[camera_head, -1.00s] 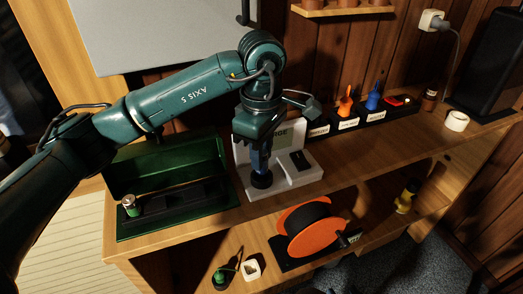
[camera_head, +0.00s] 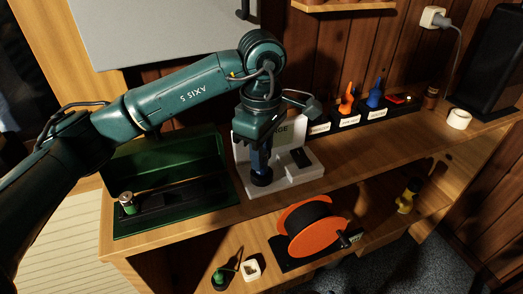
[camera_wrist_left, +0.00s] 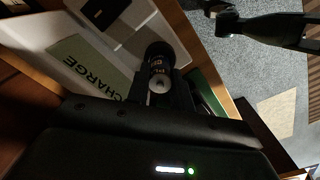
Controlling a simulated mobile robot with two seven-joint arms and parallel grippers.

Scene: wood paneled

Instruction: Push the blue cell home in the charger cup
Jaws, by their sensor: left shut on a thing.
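The white charger (camera_head: 290,182) stands on the bench, with a black charger cup (camera_head: 261,179) at its front left. The blue cell (camera_head: 257,160) stands about upright over the cup, its lower end at or in the cup mouth. How deep it sits I cannot tell. My left gripper (camera_head: 260,158) points down from above and is shut on the cell, hiding much of it. In the left wrist view the cell's round metal end (camera_wrist_left: 160,84) shows between the fingers, with the dark cup (camera_wrist_left: 160,54) beyond it. My right gripper is not in view.
An open green box (camera_head: 215,192) holding a green cell (camera_head: 128,203) lies left of the charger. A labelled rack (camera_head: 348,124) with orange and blue items stands behind right. An orange and black reel (camera_head: 318,228) is on the lower shelf. The bench right of the charger is clear.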

